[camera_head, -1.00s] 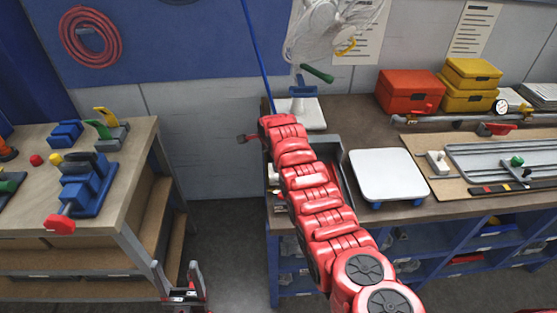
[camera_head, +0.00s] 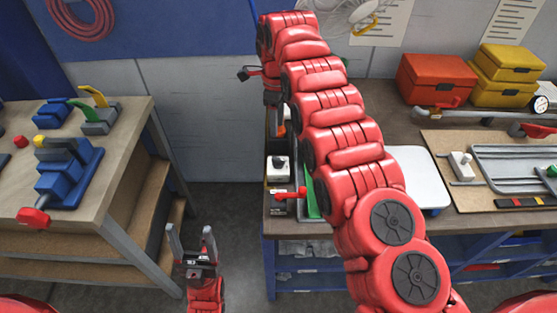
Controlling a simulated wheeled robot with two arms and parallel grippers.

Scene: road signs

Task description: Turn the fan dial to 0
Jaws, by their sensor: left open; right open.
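The fan (camera_head: 343,15) stands at the back of the right bench, with only part of its clear cage showing at the top edge. Its stand and base are hidden behind my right arm, and I cannot make out its dial. My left gripper (camera_head: 190,232) is open and empty, low in the gap between the two benches, far from the fan.
The right bench (camera_head: 390,228) holds a white square plate (camera_head: 432,185), a red case (camera_head: 435,82) and yellow cases (camera_head: 510,65). A small white box with a black knob (camera_head: 280,168) sits near its left edge. The left table (camera_head: 110,190) carries blue clamps.

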